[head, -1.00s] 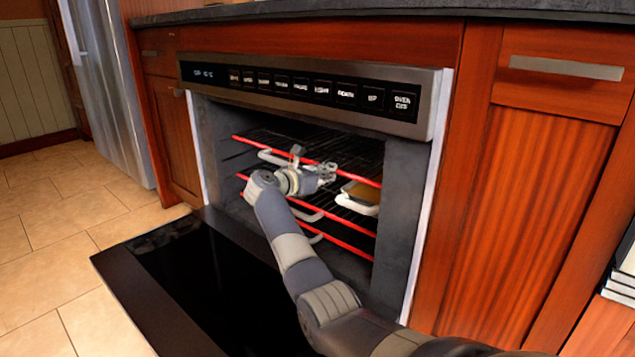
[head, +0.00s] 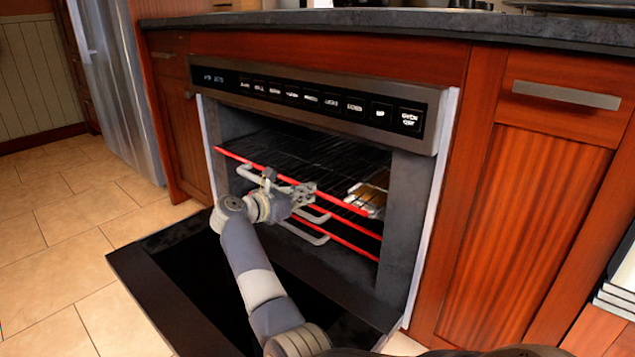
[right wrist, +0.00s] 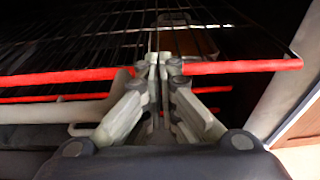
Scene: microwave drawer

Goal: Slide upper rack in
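The upper rack (head: 250,160) has a red front bar and a white handle, and it sticks out a little past the oven's front opening. Its red bar also crosses the right wrist view (right wrist: 240,66). My right gripper (head: 312,190) is at this front edge, right of the middle of the handle. In the right wrist view its fingertips (right wrist: 162,66) are nearly together over the bar, with a thin wire between them; they look shut on the rack's front edge. The exact contact is hidden. My left gripper is not in view.
Lower racks with red bars (head: 345,246) sit below. A white-rimmed dish (head: 370,192) shows through the upper rack's wires, apparently beneath it. The dark oven door (head: 160,290) is folded down in front. The control panel (head: 310,97) is above; cabinets flank the oven.

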